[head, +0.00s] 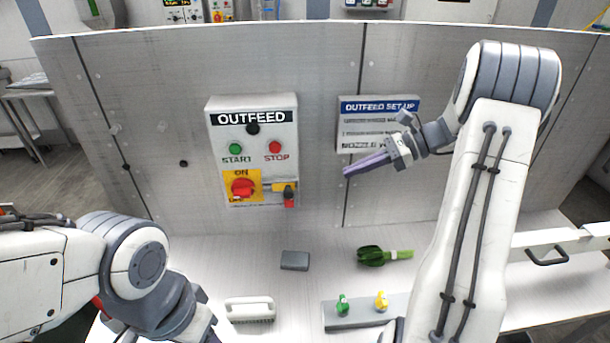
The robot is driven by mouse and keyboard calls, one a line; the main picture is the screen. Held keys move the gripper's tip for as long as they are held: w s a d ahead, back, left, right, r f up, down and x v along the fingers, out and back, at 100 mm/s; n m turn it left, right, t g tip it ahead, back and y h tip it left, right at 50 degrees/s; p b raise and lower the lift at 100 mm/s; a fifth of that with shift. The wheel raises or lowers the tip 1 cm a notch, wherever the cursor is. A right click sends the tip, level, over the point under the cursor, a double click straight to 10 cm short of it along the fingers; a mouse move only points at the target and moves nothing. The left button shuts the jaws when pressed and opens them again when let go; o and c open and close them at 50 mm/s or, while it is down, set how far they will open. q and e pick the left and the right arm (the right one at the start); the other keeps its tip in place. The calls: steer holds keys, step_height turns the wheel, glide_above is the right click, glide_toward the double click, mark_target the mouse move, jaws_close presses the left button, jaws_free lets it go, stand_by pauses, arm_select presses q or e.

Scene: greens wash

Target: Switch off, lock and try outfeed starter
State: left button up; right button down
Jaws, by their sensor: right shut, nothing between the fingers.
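The outfeed starter box (253,116) is fixed to the upright grey panel, with a green START button (235,149) and a red STOP button (275,148). Below, a red rotary switch (243,188) sits on a yellow plate marked ON at the top; its exact setting is too small to tell. A small red lock-like piece (289,203) hangs by a yellow tab right of the switch; I cannot tell how it is attached. My right gripper (346,173) is shut and empty, right of the box and apart from it. My left arm's fingers are out of view at the bottom.
An outfeed set-up sign (365,107) is on the panel behind my right gripper. On the bench lie a grey block (295,260), a white brush (249,309), greens (374,256) and a grey base (339,323) with green and yellow knobs.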

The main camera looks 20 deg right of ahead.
mark_target(292, 192)
steer(key=shift+t, duration=0.3)
steer(key=p+x, duration=0.5)
steer(key=x, duration=0.7)
steer(key=shift+w, duration=0.15)
steer(key=shift+w+a+f, duration=0.15)
steer(key=shift+a+f, duration=0.15)
steer(key=shift+a, duration=0.05)
